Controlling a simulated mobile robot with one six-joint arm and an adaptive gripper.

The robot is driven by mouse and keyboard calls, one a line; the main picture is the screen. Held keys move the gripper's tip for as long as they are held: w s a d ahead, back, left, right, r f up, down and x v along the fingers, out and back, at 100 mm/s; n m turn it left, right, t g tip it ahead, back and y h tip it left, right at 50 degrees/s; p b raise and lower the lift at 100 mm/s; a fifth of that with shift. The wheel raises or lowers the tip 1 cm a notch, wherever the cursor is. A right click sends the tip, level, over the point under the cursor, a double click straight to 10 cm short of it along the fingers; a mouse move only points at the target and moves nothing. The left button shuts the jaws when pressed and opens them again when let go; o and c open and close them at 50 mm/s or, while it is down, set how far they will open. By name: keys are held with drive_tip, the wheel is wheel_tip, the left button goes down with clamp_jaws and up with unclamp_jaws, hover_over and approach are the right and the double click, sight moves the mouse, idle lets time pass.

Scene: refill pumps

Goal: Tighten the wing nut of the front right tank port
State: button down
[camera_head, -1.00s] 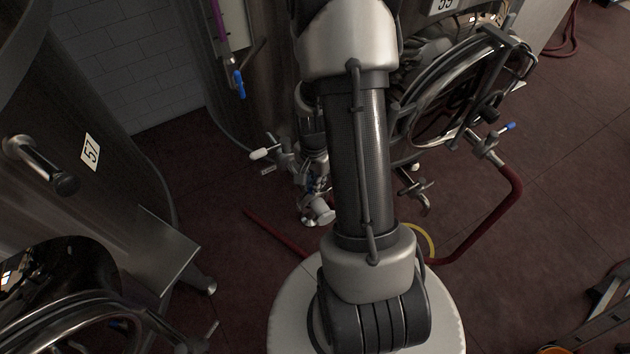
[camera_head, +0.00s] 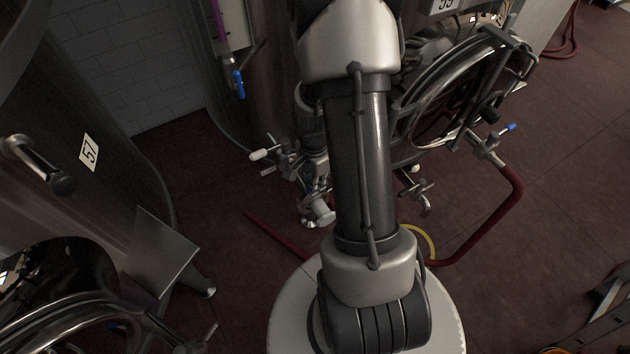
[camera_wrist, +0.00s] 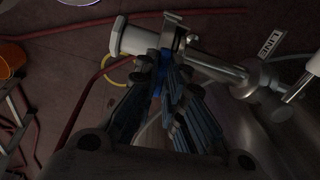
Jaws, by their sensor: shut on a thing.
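In the wrist view my gripper (camera_wrist: 168,62) has its two dark, ribbed fingers closed around a small part beside the metal clamp (camera_wrist: 172,36). The clamp sits at the joint between a pale cylindrical fitting (camera_wrist: 132,38) and a steel pipe (camera_wrist: 220,66). The wing nut is mostly hidden between the fingertips, so its angle cannot be told. A blue part (camera_wrist: 158,80) shows between the fingers. In the head view the port fittings (camera_head: 318,212) show low at the steel tank (camera_head: 275,85), left of my forearm, which hides much of the gripper.
A red hose (camera_head: 500,215) and a yellow ring (camera_head: 425,238) lie on the floor at right. A round tank door (camera_head: 440,110) is beyond my arm. An orange bucket (camera_wrist: 10,62) is at the wrist view's left.

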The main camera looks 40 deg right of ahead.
drive_tip(key=c, duration=1.7)
unclamp_jaws()
drive_tip(key=shift+r, duration=0.1)
wheel_tip(320, 180, up, 12)
drive_tip(key=shift+a+f, duration=0.1)
